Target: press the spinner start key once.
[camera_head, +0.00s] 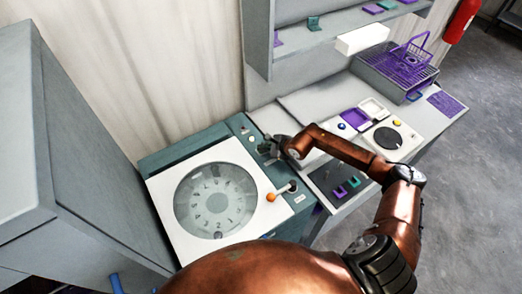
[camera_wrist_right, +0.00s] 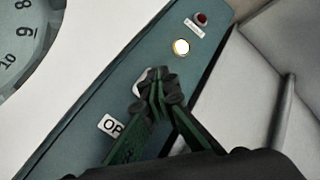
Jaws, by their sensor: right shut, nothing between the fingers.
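The spinner is the teal-grey machine with a white top (camera_head: 170,190) and a round numbered window (camera_head: 215,200), at the left of the head view. My right gripper (camera_head: 268,150) is over the spinner's teal panel, by its right rear corner. In the right wrist view the gripper (camera_wrist_right: 158,78) is shut and empty. Its tips are at a pale key (camera_wrist_right: 139,86) on the panel and hide part of it; contact cannot be told. Beyond are a lit yellow-white lamp (camera_wrist_right: 181,47) and a red button (camera_wrist_right: 201,18) with a small label. My left gripper is out of view.
A lever with an orange knob (camera_head: 271,197) stands at the spinner's right front. A tall grey cabinet (camera_head: 75,170) is at the left. To the right are a white unit with a dark disc (camera_head: 388,139), a purple tray (camera_head: 354,119) and a purple wire basket (camera_head: 408,62).

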